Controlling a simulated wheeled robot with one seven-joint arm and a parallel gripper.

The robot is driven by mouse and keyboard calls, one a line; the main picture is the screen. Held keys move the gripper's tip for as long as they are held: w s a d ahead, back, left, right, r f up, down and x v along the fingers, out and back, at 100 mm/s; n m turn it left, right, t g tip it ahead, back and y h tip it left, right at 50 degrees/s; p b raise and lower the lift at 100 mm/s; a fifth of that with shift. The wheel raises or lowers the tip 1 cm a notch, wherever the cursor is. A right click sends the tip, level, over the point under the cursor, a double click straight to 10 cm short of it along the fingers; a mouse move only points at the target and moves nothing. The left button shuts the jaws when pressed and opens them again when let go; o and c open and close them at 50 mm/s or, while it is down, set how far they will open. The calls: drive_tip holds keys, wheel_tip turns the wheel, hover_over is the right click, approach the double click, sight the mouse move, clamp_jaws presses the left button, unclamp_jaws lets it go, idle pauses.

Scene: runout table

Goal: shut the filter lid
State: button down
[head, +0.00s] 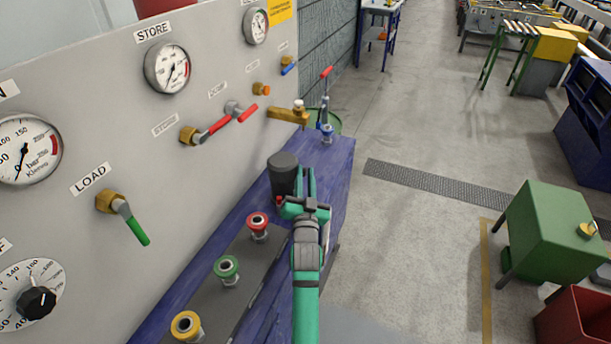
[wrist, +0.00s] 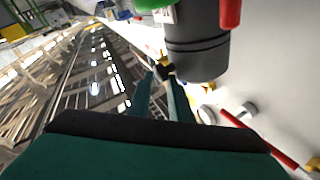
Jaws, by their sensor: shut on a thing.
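The filter (head: 283,178) is a dark grey upright cylinder at the far part of the blue bench, and its capped end looks like the lid (head: 283,160). In the wrist view the filter (wrist: 192,30) hangs from the top, with a groove above the rounded lid end (wrist: 198,66). My gripper (head: 307,178) is close beside the filter's right side. In the wrist view my gripper's fingers (wrist: 162,88) are close together around a small black knob (wrist: 166,72) beside the lid. The exact contact is partly hidden. The lid appears to lie on the cylinder; any gap cannot be made out.
The grey panel (head: 95,75) with gauges and valves stands left of the bench (head: 338,165). Red (head: 258,224), green (head: 227,269) and yellow (head: 186,325) fittings stand on a dark plate nearer me. A red-handled valve (head: 326,105) stands beyond. Open floor lies right, before a green cabinet (head: 557,232).

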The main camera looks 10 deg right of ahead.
drive_tip(key=shift+w+a+f+y, duration=0.2)
drive_tip(key=shift+a+f, duration=0.1)
drive_tip(key=shift+a, duration=0.25)
drive_tip(key=shift+w+a+f+y, duration=0.1)
drive_tip(key=shift+a+f+y, duration=0.15)
drive_tip(key=shift+a, duration=0.3)
drive_tip(key=c, duration=1.8)
unclamp_jaws()
drive_tip(key=d+r+v, duration=0.1)
drive_tip(key=v, duration=1)
drive_tip(key=shift+s+d+h, duration=0.15)
drive_tip(key=shift+d+h, duration=0.2)
drive_tip(key=shift+h, duration=0.1)
drive_tip(key=shift+d, duration=0.15)
